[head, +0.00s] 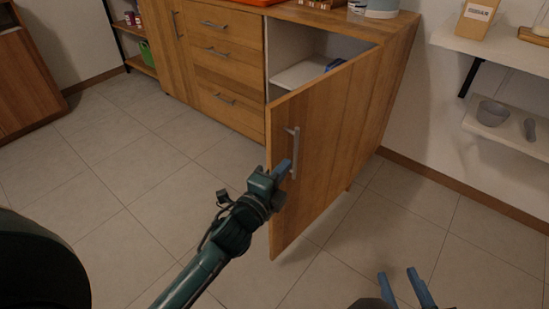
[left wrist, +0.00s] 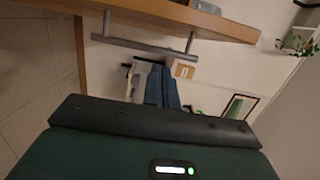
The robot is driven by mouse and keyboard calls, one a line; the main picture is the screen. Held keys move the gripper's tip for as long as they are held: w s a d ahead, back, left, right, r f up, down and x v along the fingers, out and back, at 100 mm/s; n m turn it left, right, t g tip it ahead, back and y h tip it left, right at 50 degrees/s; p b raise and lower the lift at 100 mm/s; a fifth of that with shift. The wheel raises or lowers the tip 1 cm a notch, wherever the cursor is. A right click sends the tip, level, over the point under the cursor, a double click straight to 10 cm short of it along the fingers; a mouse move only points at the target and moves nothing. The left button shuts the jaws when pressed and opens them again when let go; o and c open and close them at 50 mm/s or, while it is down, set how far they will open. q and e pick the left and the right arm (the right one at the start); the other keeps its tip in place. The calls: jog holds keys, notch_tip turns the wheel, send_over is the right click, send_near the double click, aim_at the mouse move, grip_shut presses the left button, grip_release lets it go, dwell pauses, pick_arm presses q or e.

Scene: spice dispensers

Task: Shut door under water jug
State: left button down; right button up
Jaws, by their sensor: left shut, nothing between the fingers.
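The wooden cabinet door (head: 325,135) stands wide open, swung out from the right end of the wooden cabinet (head: 233,62). Its grey bar handle (head: 294,150) is upright near the free edge and also shows in the left wrist view (left wrist: 150,46). A pale blue-grey vessel (head: 382,9), possibly the water jug, is cut off by the top edge above the open compartment. My left gripper (head: 283,170) has its blue fingers shut and empty beside the handle's lower end; I cannot tell whether they touch it. My right gripper (head: 405,285) is open at the bottom right, away from the door.
The open compartment holds a white shelf (head: 300,72) with a dark blue item on it. Wall shelves (head: 500,125) with a grey bowl (head: 492,113) are at the right. The tiled floor (head: 150,150) is clear left of the door.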

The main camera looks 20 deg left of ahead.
aim_at(274, 156)
pick_arm(q)
jog(key=shift+w+a+b, duration=0.15)
jog(key=shift+w+a, duration=0.65)
jog(key=shift+w, duration=0.2)
jog(key=shift+w+a+b, duration=0.15)
jog(key=shift+w+a, duration=0.65)
jog(key=shift+w, duration=0.15)
